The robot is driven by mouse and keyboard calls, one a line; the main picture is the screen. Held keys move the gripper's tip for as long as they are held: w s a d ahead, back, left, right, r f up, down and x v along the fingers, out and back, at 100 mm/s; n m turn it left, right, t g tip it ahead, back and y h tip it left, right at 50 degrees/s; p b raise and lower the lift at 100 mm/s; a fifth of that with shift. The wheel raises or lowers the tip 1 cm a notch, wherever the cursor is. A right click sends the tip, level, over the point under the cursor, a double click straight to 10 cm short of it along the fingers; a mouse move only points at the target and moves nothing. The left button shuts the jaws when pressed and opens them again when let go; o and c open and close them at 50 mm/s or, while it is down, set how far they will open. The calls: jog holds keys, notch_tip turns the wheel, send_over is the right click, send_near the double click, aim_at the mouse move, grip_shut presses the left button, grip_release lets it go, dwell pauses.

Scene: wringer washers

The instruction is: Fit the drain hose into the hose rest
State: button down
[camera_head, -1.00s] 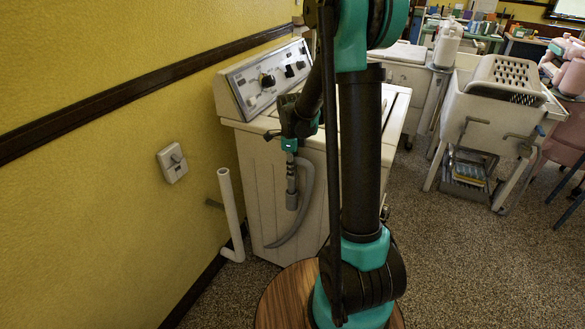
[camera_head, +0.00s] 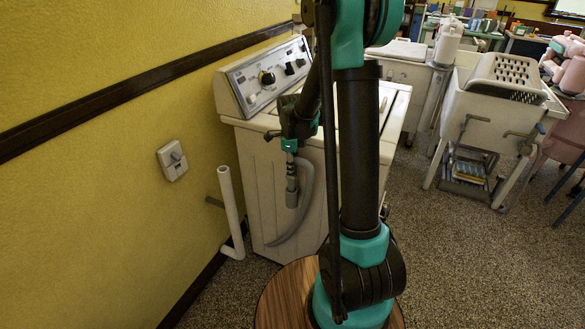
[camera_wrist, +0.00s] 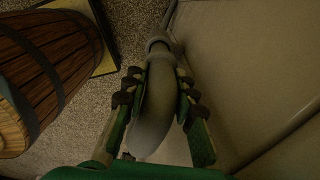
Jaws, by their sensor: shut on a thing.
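The grey drain hose (camera_head: 303,200) hangs beside the white washer's side panel, and its lower part curves down to the left. My gripper (camera_head: 290,153) is at the top of the hose, level with the washer's upper side. In the wrist view the two fingers of my gripper (camera_wrist: 157,82) are shut on the bent grey hose (camera_wrist: 152,112), one on each side. A collared length (camera_head: 291,185) hangs straight down below the gripper. A white upright pipe (camera_head: 229,205) with an elbow foot stands left of the hose, apart from it. I cannot tell for certain which part is the hose rest.
The washer (camera_head: 262,165) stands close to the yellow wall, its panel sloping at the back. A wall outlet with a plug (camera_head: 173,160) is left of the pipe. A wheeled white tub (camera_head: 490,115) stands at right. Speckled floor (camera_head: 440,260) is clear at lower right.

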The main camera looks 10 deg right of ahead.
aim_at(292, 181)
jog(key=shift+s+f, duration=0.1)
jog(key=shift+f, duration=3)
dwell(2.1)
jog(key=c, duration=0.7)
grip_release()
jog(key=shift+o, duration=0.3)
jog(key=shift+r, duration=3.5)
